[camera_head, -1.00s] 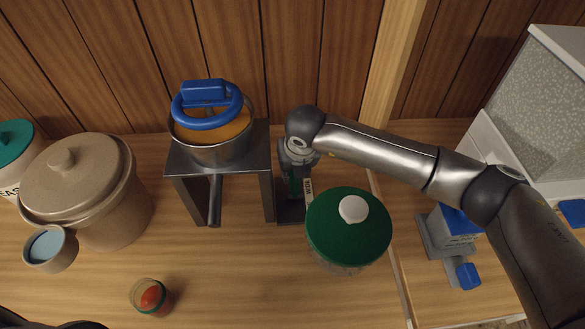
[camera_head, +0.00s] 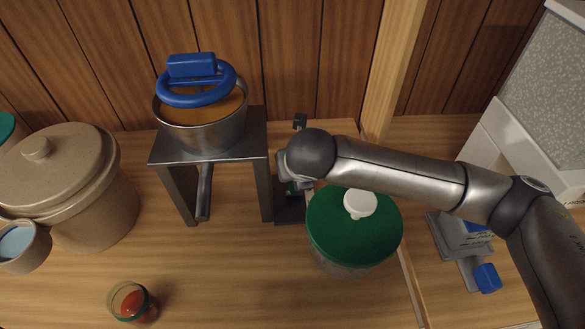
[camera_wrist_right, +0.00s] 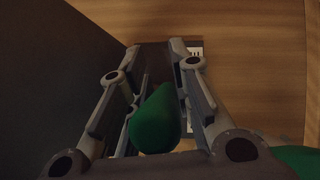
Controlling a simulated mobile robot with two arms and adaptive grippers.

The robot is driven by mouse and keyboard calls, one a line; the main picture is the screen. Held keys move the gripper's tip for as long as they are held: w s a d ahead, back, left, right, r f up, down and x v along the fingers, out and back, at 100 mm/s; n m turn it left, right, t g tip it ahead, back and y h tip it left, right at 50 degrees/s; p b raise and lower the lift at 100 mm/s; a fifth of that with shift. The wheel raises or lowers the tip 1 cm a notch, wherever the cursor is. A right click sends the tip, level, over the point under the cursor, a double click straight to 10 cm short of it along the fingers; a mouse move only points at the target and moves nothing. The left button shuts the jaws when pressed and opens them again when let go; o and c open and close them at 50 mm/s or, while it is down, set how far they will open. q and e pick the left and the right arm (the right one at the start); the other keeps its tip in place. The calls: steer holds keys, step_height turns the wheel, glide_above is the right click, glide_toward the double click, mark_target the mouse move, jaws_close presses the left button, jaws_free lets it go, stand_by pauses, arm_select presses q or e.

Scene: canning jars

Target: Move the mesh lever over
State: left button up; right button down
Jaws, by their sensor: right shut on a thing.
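The lever's green knob (camera_wrist_right: 157,120) sits between the fingers of my right gripper (camera_wrist_right: 150,105) in the right wrist view. That gripper is shut on it. In the head view my right gripper (camera_head: 294,178) is over a small dark lever base (camera_head: 290,213), just right of the metal stand. Only a sliver of green (camera_head: 292,188) shows there under the gripper; the wrist hides most of the lever. A dark upright piece (camera_head: 300,121) shows behind my wrist. My left gripper is not in view.
A metal stand (camera_head: 261,190) holds a pot (camera_head: 205,135) with a blue ring-shaped tool (camera_head: 197,85). A green-lidded jar (camera_head: 335,232) stands close in front right of the lever. A beige crock (camera_head: 75,205) and small jar (camera_head: 133,302) are left. Open counter lies front centre.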

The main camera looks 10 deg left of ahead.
steer(key=c, duration=1.3)
jaws_free()
steer(key=v, duration=1.2)
